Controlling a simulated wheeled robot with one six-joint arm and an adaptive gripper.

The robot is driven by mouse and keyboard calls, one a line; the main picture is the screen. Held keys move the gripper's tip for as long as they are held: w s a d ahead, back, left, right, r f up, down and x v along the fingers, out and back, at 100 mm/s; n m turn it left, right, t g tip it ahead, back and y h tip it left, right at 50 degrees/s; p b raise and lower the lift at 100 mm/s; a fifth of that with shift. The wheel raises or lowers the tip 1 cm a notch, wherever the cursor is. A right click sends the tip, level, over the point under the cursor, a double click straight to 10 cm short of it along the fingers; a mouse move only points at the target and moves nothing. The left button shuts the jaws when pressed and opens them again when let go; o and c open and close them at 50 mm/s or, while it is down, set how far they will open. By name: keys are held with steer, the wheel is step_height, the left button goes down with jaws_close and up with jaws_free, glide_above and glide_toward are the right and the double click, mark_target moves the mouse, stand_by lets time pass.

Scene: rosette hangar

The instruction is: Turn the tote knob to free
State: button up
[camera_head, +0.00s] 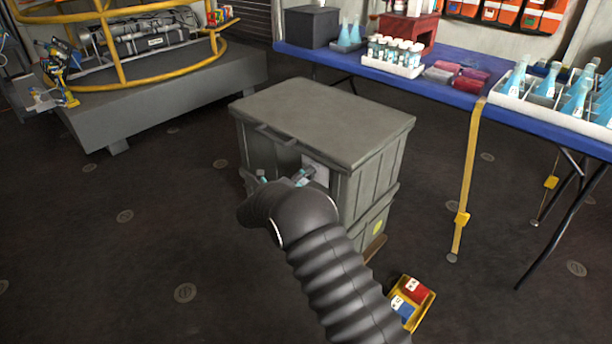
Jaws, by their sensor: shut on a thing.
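The grey-green tote (362,172) stands on the floor in the middle, with its lid (320,122) closed and a handle on the lid's near left edge. A pale plate (318,169) shows on its front face, partly covered by my arm. My gripper (283,179) is at this front face beside the plate, with teal-tipped fingers shut on what seems to be the tote knob. The knob itself is hidden behind my gripper and wrist, so I cannot tell which way it is turned.
A blue table (450,92) with flasks, vials and small boxes stands behind to the right, its yellow strap (467,180) running to the floor. A yellow tray (421,292) with red and blue blocks lies right of my arm. A grey platform (165,95) stands back left. The left floor is clear.

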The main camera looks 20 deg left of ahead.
steer(key=shift+a+n, duration=0.1)
steer(key=shift+n, duration=1)
steer(key=o, duration=1.1)
steer(key=shift+o, duration=0.2)
steer(key=v, duration=1.2)
